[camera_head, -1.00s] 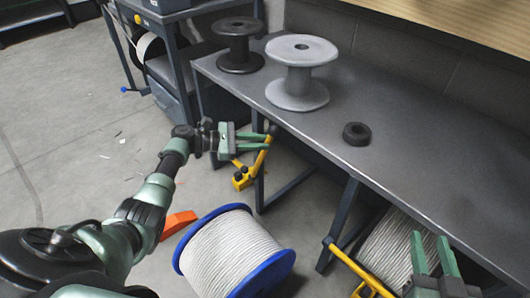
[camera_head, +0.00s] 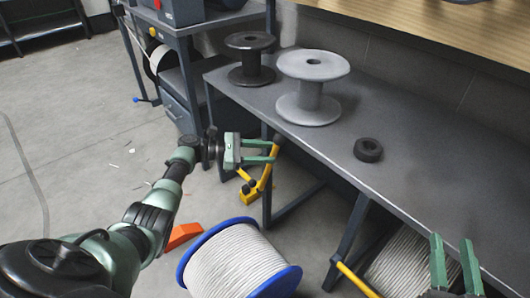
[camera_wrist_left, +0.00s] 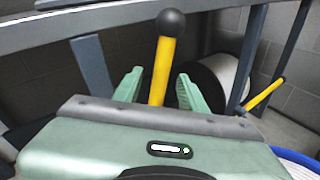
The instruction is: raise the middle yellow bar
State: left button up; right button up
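A yellow bar with a black ball knob (camera_wrist_left: 163,68) stands upright between the two fingers of my left gripper (camera_wrist_left: 158,91) in the left wrist view. The fingers are open and apart from the bar on both sides. In the head view my left gripper (camera_head: 260,151) is at this yellow bar (camera_head: 265,170), near its upper end, beside the bench. A second yellow bar (camera_head: 355,280) shows at the bottom of the head view, and one shows to the right in the left wrist view (camera_wrist_left: 263,93). I cannot tell which is the middle one. My right gripper (camera_head: 455,262) is open and empty, bottom right.
A grey bench (camera_head: 420,180) carries a black spool (camera_head: 250,60), a grey spool (camera_head: 310,95) and a black ring (camera_head: 368,149). A blue-rimmed cable reel (camera_head: 235,262) and an orange wedge (camera_head: 183,235) are on the floor. Bench legs (camera_head: 345,230) stand near the bars.

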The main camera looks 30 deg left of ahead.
pick_arm(q)
jog(key=p+v, duration=0.1)
jog(key=v, duration=0.6)
jog(key=shift+s+a, duration=0.2)
jog(key=shift+a, duration=0.1)
pick_arm(e)
notch_tip(320, 180, down, 6)
jog(key=s+d+g+h, duration=0.1)
jog(key=g, duration=0.2)
jog(key=shift+d+f+g, duration=0.15)
jog(key=shift+f+g, duration=0.1)
jog(key=shift+g, duration=0.05)
pick_arm(q)
jog(key=shift+r, duration=0.1)
pick_arm(e)
jog(key=shift+s, duration=0.1)
